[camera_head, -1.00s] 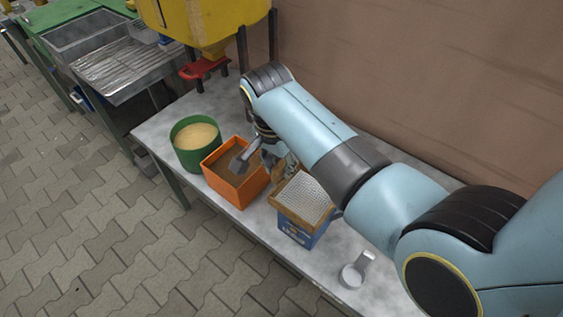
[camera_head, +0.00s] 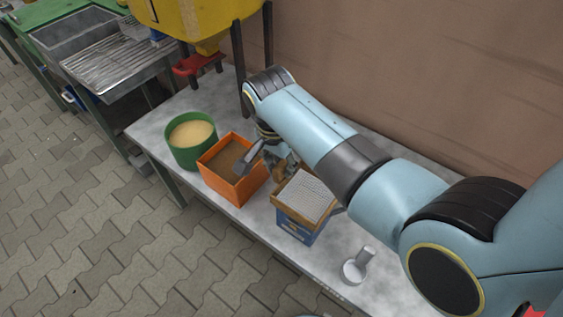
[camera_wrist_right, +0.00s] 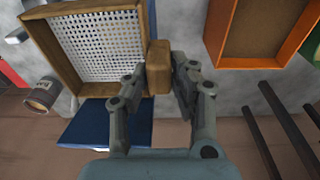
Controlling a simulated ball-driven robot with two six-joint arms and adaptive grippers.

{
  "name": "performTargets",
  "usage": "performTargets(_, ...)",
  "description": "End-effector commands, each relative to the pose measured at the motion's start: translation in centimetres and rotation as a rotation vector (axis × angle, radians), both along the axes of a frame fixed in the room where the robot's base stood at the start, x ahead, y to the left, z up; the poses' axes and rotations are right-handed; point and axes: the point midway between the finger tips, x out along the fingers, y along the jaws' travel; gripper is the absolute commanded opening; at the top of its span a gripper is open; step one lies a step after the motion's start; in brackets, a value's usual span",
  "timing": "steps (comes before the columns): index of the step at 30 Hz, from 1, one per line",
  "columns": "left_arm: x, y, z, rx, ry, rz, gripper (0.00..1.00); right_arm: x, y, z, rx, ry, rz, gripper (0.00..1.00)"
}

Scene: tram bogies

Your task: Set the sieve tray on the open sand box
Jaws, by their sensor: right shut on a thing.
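The sieve tray (camera_head: 306,196) has a wooden frame and a white perforated mesh. In the head view it lies over the top of a blue box (camera_head: 297,229). Whether it rests fully on the box or hangs just above it, I cannot tell. The wrist view shows the tray's mesh (camera_wrist_right: 100,45) and its wooden grip block (camera_wrist_right: 158,62). My right gripper (camera_wrist_right: 160,75) is shut on that block, at the tray's side. A blue panel (camera_wrist_right: 100,125) shows below the tray there. The box's inside is hidden by the tray. My left gripper is not in view.
An orange box (camera_head: 226,183) with brown contents stands close left of the gripper, and a green tub (camera_head: 190,157) of pale sand beyond it. A metal scoop (camera_head: 357,266) lies to the right on the grey table. A yellow hopper (camera_head: 195,18) stands behind.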

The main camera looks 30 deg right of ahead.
Motion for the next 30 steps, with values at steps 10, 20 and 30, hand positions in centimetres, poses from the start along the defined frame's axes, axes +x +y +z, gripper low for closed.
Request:
performTargets(10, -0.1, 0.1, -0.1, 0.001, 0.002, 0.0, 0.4, 0.0, 0.0, -0.2, 0.0, 0.0, 0.0, 0.51)
performTargets(20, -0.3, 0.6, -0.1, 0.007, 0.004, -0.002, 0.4, 0.0, 0.1, 0.2, 0.0, 0.0, 0.0, 0.51)
performTargets(30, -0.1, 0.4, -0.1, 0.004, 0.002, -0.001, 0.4, -0.1, 0.7, 5.7, 0.001, -0.003, -0.001, 0.51)
